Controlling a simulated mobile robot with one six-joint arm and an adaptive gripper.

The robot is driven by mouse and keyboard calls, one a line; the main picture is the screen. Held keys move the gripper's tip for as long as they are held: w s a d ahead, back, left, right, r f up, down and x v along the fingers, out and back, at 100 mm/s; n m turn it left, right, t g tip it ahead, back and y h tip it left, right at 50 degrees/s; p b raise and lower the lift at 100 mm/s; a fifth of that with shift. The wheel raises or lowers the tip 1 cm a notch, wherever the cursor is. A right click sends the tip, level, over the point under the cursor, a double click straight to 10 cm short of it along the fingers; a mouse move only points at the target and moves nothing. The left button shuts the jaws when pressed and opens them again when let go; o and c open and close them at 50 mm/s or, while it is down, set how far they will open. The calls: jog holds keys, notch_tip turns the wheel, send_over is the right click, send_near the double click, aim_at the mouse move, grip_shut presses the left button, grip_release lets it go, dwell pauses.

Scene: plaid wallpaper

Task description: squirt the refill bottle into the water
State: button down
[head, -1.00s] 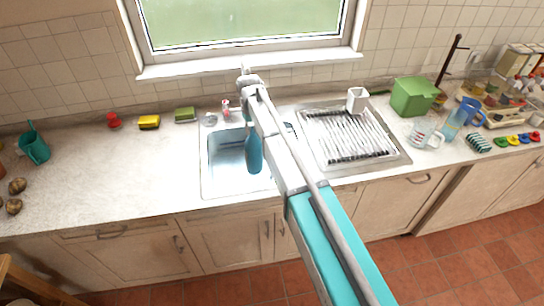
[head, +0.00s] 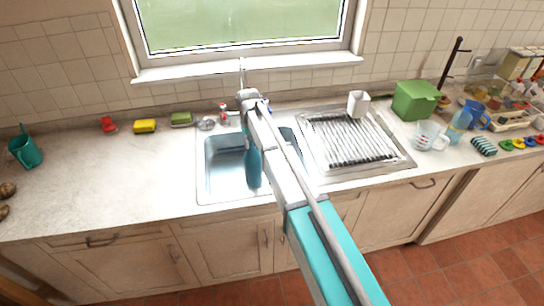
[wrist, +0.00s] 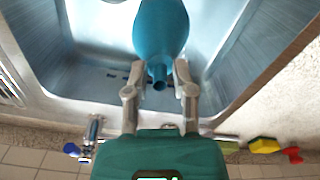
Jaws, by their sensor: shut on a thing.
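My gripper (wrist: 159,82) is shut on the blue refill bottle (wrist: 160,27) near its narrow nozzle, with one finger on each side. In the head view the bottle (head: 254,166) hangs roughly upright below my wrist, over the right part of the steel sink basin (head: 219,180). The basin also shows in the wrist view (wrist: 85,80), behind the bottle. The basin floor looks pale blue-grey; I cannot make out the water surface or whether the bottle touches it. My arm hides the basin's right side in the head view.
A tap (head: 241,72) stands behind the sink. A drying rack (head: 345,138) with a white cup (head: 358,104) is at the right. A yellow sponge (head: 145,126) and green sponge (head: 181,119) lie behind at left. The left counter is mostly clear.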

notch_tip(320, 180, up, 14)
jog(key=p, duration=1.3)
jog(key=shift+w+f+p, duration=0.25)
jog(key=shift+p, duration=0.05)
